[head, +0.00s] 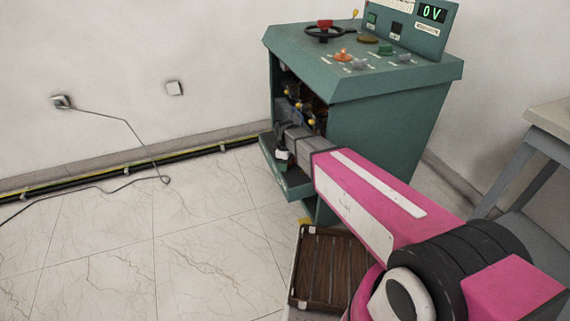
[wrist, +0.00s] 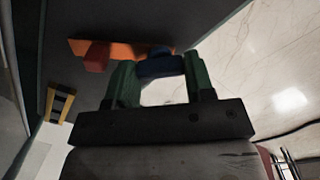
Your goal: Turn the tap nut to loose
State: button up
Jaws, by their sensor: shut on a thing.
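In the wrist view, my gripper (wrist: 160,78) has two green fingers, one on each side of a dark blue nut-like piece (wrist: 160,66), and is shut on it. This blue piece appears to be the tap nut; its shape is dark and partly hidden by the fingers. It sits by the right end of an orange bar (wrist: 130,48). A red block (wrist: 96,57) is on the bar, left of the fingers. In the head view, my arm reaches into the open front of the green cabinet (head: 385,135), and the fingertips and nut are hard to make out.
The cabinet's lowered front flap (head: 290,183) is just under my arm. Small yellow parts (head: 313,121) show inside the opening. A brown slatted crate (head: 330,265) is on the floor below. A grey table (head: 545,140) is at the right. The tiled floor at left is mostly clear.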

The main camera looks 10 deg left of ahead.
jog(key=shift+n, duration=1.1)
jog(key=o, duration=0.9)
